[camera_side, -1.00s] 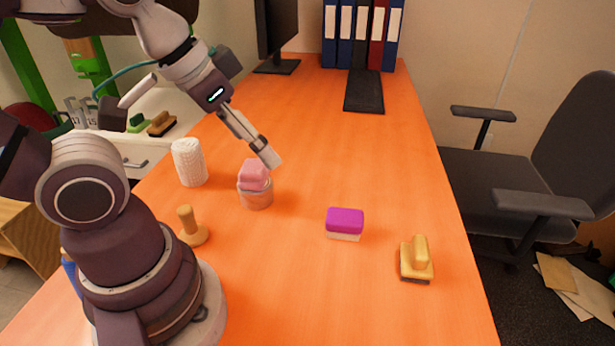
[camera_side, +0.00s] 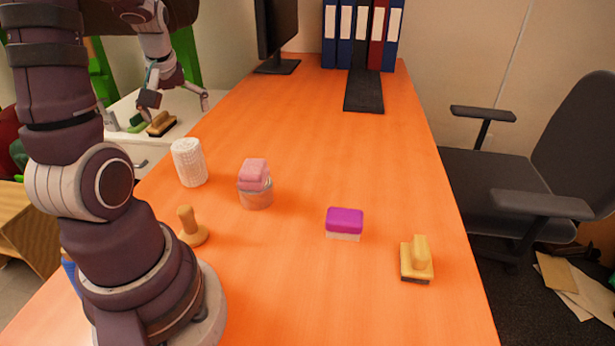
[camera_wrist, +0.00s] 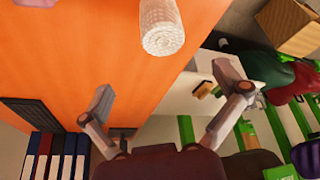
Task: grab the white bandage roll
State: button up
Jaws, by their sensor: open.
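The white bandage roll (camera_side: 189,162) stands upright at the left edge of the orange table in the side view. It also shows at the top of the wrist view (camera_wrist: 161,27), beyond my fingertips and apart from them. My gripper (camera_side: 178,100) is above and behind the roll in the side view, over the white cabinet area. In the wrist view my gripper (camera_wrist: 168,88) has its two fingers spread wide with nothing between them.
Right of the roll stands a tin (camera_side: 256,198) with a pink block (camera_side: 254,174) on top. A wooden stamp-like knob (camera_side: 192,228), a purple-and-white sponge (camera_side: 344,223) and a yellow brush (camera_side: 417,260) stand nearer. The table's middle (camera_side: 320,140) is clear.

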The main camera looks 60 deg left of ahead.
aim_at(185, 145)
jog(key=x, duration=1)
jog(key=shift+s+a+f, duration=0.2)
jog(key=shift+f, duration=0.2)
jog(key=c, duration=1.3)
